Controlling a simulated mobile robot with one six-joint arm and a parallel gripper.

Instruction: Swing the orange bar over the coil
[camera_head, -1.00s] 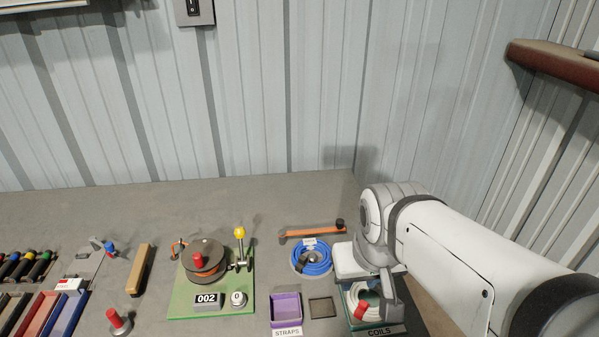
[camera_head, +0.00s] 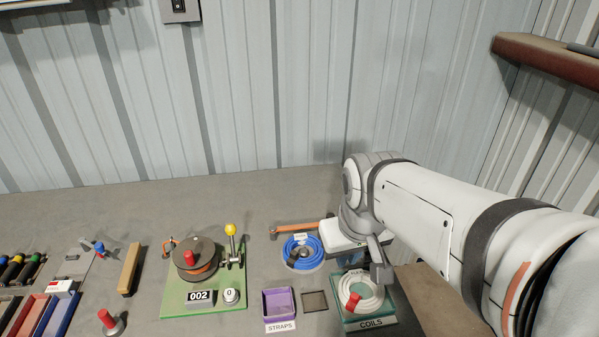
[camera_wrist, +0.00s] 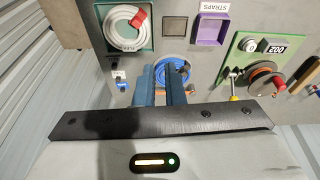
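The orange bar (camera_head: 294,227) lies behind the blue coil (camera_head: 303,251) in the head view. Its right end, with the black knob, is hidden behind my arm. The blue coil lies flat with a white tag on it, and part of it shows in the wrist view (camera_wrist: 185,72).
A teal COILS tray (camera_head: 348,317) holds a white coil (camera_head: 362,292). A purple STRAPS bin (camera_head: 279,302) and a small dark square (camera_head: 315,301) lie in front of the blue coil. The green reel board (camera_head: 176,298) is left. The back table is clear.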

